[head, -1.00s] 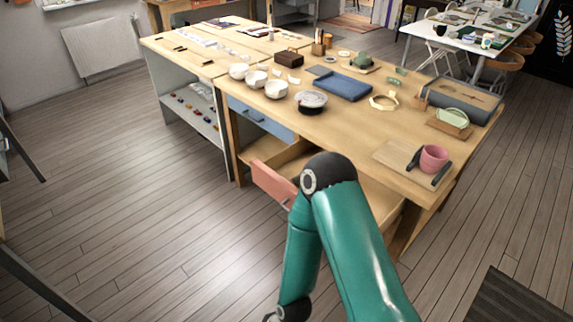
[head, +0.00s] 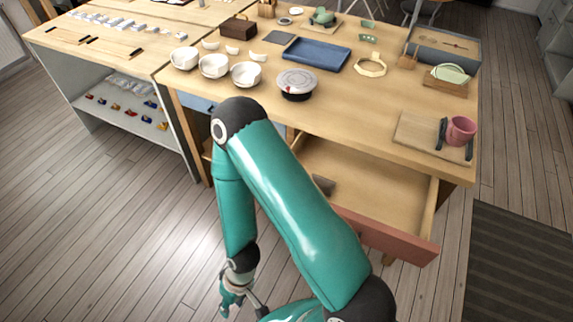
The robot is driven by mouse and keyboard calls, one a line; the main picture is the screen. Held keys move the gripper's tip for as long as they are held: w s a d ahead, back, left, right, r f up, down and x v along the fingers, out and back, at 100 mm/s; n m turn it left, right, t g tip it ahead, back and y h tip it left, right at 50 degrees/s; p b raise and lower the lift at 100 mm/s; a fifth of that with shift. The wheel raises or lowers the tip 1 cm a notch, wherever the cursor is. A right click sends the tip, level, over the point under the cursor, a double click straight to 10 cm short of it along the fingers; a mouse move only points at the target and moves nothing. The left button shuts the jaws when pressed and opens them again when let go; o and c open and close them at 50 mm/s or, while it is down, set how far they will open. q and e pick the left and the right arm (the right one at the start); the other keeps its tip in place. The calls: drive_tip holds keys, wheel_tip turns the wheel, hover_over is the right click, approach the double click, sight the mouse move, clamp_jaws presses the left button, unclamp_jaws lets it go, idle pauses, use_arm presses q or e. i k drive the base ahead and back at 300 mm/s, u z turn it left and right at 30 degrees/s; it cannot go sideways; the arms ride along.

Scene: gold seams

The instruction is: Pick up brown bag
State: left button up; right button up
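A small dark brown, flat-looking item (head: 323,184) lies in the open drawer (head: 385,190) of the near workbench; it may be the brown bag, but my arm partly covers that area and I cannot be sure. My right gripper (head: 243,300) hangs low over the floor at the bottom of the head view, left of the drawer and well apart from it. Its fingers look spread with nothing between them. My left gripper is not in view.
The workbench top (head: 365,105) holds white bowls (head: 214,66), a lidded round tin (head: 296,84), a blue tray (head: 315,54), a brown box (head: 239,28) and a pink mug (head: 460,130). The drawer's reddish front (head: 385,238) juts out. Floor at left is clear.

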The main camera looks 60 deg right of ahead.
sight(327, 186)
drive_tip(key=u, duration=0.1)
drive_tip(key=i, duration=0.55)
drive_tip(key=z, duration=3.2)
